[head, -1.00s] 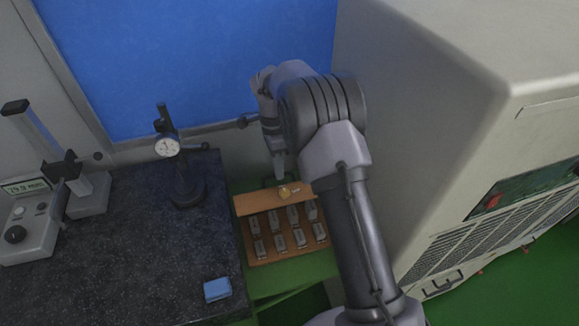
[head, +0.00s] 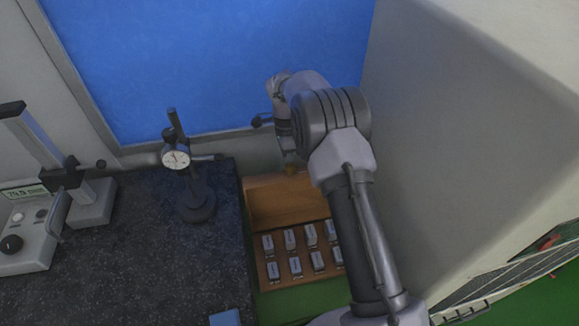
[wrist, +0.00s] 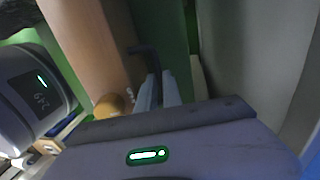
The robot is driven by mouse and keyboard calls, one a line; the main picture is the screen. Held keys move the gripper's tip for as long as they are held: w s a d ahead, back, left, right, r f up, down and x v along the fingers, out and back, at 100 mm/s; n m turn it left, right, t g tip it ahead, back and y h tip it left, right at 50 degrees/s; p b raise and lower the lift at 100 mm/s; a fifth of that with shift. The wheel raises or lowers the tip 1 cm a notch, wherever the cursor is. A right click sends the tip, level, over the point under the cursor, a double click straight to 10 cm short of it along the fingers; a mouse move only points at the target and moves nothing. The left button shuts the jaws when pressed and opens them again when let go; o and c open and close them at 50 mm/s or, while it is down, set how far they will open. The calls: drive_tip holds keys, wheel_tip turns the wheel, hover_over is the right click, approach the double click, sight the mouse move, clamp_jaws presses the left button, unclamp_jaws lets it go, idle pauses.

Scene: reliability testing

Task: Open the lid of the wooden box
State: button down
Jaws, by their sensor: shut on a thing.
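The wooden box (head: 258,272) stands right of the dark bench, with its inside showing. Its lid (head: 275,205) is raised and leans back at the box's far edge. In the wrist view the lid (wrist: 92,45) is a tan board with a round yellow-brown knob (wrist: 108,104) beside my fingers. My gripper (head: 290,168) is at the top edge of the lid. In the wrist view my gripper (wrist: 160,85) is shut on a dark bent handle (wrist: 145,52) by the lid. The exact grip is partly hidden.
Several small grey labelled blocks (head: 290,240) stand in rows in the box. A dial gauge on a stand (head: 178,160) and a height gauge (head: 65,185) stand on the dark bench (head: 130,265). A large pale cabinet (head: 460,130) rises close on the right.

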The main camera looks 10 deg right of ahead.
drive_tip(key=shift+w+f, duration=0.45)
drive_tip(key=shift+f, duration=0.1)
drive_tip(key=c, duration=1.5)
unclamp_jaws()
drive_tip(key=shift+w, duration=0.1)
drive_tip(key=shift+w+a+f, duration=0.1)
drive_tip(key=shift+w+f, duration=0.05)
drive_tip(key=shift+w, duration=0.2)
